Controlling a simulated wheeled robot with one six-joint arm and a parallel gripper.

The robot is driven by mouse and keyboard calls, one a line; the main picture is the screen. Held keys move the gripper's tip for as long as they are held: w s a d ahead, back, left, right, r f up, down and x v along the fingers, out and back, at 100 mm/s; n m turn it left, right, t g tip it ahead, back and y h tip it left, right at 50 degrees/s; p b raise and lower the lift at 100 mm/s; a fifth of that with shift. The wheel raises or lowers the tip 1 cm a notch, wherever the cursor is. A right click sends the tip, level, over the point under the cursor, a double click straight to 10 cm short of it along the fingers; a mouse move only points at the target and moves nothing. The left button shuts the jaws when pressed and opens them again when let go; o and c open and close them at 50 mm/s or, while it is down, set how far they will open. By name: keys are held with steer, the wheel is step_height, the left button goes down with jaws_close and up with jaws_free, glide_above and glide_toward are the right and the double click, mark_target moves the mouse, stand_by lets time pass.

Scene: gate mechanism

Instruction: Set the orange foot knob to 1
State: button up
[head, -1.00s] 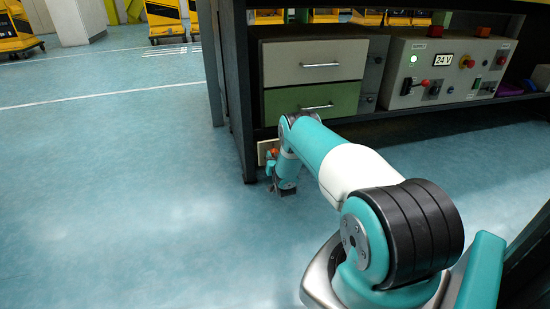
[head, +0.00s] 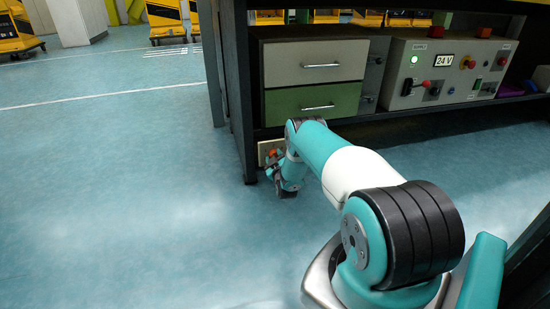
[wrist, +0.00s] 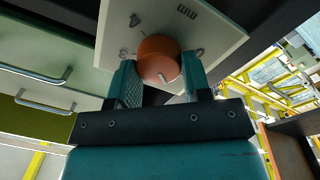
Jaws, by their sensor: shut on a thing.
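The orange foot knob (wrist: 158,58) sits on a cream plate (wrist: 220,35) in the wrist view. My gripper (wrist: 160,70) is shut on the knob, one finger on each side. A short pale line shows on the knob's face, on the side nearer the gripper's base. Dark marks are printed on the plate around the knob. Those beside the fingers are partly hidden, and I cannot read them surely. In the head view the plate (head: 264,148) is low by the bench leg; the knob (head: 273,154) is small and partly covered by my gripper (head: 274,168).
A drawer unit with a grey drawer (head: 315,61) and a green drawer (head: 312,102) stands above the plate. A control box (head: 445,72) with a 24 V display is to its right. The dark bench leg (head: 238,100) is close at left. The floor (head: 110,200) at left is clear.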

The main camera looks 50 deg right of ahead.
steer(key=shift+n+p, duration=0.65)
steer(key=shift+n, duration=0.45)
steer(key=shift+f, duration=0.1)
steer(key=o, duration=0.9)
steer(key=shift+s+a+p, duration=0.1)
steer(key=shift+p, duration=0.2)
steer(key=shift+p+v, duration=8.55)
steer(key=shift+p, duration=0.15)
